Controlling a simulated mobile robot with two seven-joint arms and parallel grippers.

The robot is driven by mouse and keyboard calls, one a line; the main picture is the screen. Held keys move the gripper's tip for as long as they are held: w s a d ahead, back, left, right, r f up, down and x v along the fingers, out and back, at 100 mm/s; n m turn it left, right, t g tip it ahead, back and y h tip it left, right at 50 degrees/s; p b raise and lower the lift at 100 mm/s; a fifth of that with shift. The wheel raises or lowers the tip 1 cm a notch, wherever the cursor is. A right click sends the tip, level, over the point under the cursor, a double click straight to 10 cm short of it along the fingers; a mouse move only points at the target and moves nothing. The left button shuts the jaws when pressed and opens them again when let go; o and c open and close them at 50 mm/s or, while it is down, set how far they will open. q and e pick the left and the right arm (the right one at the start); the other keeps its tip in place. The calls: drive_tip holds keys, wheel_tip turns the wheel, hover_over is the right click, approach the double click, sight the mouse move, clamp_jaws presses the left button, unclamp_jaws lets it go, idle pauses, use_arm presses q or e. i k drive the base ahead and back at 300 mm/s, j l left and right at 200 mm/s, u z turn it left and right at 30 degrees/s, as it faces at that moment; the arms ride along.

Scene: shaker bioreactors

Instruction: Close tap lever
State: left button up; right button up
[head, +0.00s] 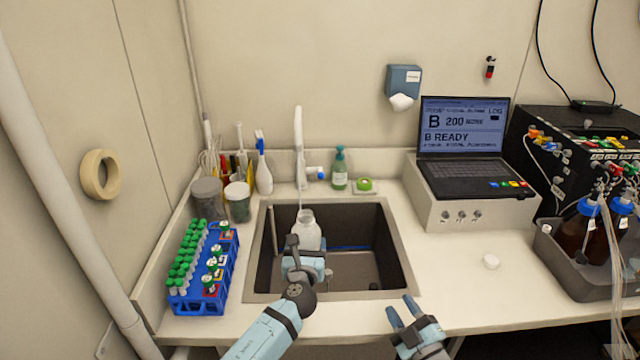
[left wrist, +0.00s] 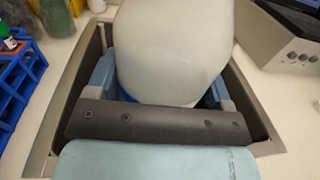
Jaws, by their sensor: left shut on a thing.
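The white tap (head: 299,140) stands behind the sink, its spout above the basin. Its lever (head: 314,173) sticks out to the right at the base, with a blue end. A thin pale streak runs below the tap toward the bottle; I cannot tell if it is water. My left gripper (head: 306,264) is shut on a whitish bottle (head: 307,234), held upright in the sink under the tap. The bottle (left wrist: 175,50) fills the space between the fingers in the left wrist view. My right gripper (head: 404,314) is open and empty at the sink's front right, well away from the lever.
The sink (head: 398,255) has a raised rim. A green soap bottle (head: 340,170) and a dish with a green item (head: 365,185) stand right of the lever. A blue tube rack (head: 232,262) is left; a laptop (head: 463,140) is right. The front right counter is mostly clear.

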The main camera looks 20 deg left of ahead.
sight(320, 175)
drive_tip(key=i+l+u, duration=0.1)
drive_tip(key=i+u, duration=0.2)
drive_tip(key=i, duration=0.15)
drive_tip(key=i+l+u, duration=0.25)
drive_tip(key=i, duration=0.2)
drive_tip(key=i+l+u, duration=0.3)
drive_tip(key=i, duration=0.1)
